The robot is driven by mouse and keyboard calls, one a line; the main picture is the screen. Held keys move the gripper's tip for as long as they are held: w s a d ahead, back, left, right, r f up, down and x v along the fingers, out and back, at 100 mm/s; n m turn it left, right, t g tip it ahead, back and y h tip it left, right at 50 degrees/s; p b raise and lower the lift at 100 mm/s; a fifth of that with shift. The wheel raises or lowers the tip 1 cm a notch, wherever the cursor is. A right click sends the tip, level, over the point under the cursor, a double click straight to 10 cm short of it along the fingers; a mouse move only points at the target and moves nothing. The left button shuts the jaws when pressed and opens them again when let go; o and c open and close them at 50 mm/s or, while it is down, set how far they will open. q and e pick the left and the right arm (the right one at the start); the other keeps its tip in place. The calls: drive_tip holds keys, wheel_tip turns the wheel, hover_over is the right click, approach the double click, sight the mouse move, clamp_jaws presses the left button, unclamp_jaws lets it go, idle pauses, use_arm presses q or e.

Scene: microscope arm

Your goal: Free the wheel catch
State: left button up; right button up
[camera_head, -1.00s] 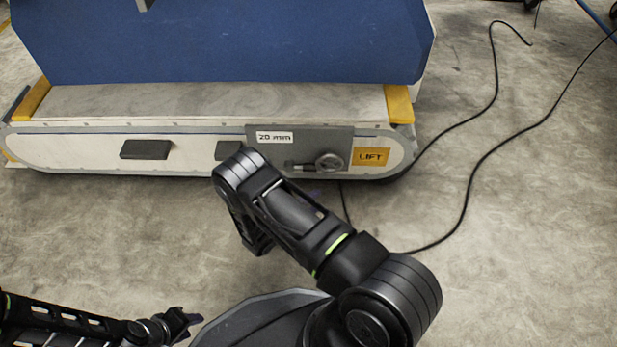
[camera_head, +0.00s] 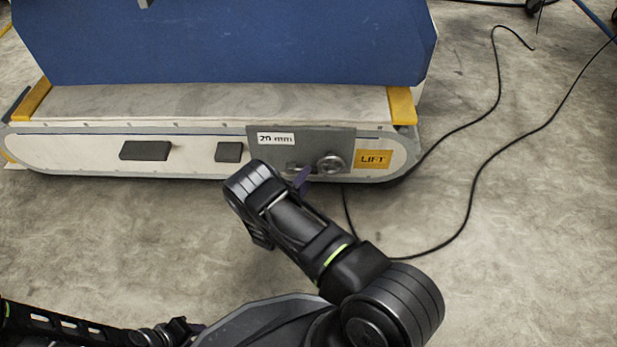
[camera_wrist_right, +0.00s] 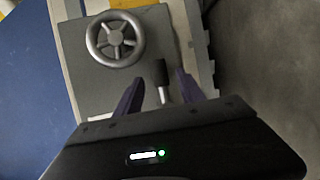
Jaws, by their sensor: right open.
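The grey panel (camera_head: 265,152) on the side of the low white base carries a small spoked handwheel (camera_head: 331,164). In the right wrist view the handwheel (camera_wrist_right: 116,40) sits upper left of a small catch lever with a dark knob (camera_wrist_right: 160,72). My right gripper (camera_wrist_right: 158,80) is open, its purple fingers either side of the lever in that view; I see no contact. In the head view one purple fingertip of the right gripper (camera_head: 302,177) shows beside the panel, and the arm hides the rest. My left gripper (camera_head: 178,329) is low at the left, its jaws unclear.
A yellow LIFT label (camera_head: 373,159) is right of the panel, and a 20 mm label (camera_head: 276,139) is above. Two dark blocks, one at the left (camera_head: 145,150), sit on the base side. A blue body (camera_head: 220,45) stands above. A black cable (camera_head: 470,185) crosses the floor.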

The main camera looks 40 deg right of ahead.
drive_tip(key=x, duration=0.2)
drive_tip(key=shift+w+d+b, duration=0.2)
drive_tip(key=shift+d+b, duration=0.15)
drive_tip(key=shift+c, duration=0.6)
clamp_jaws()
idle(0.6)
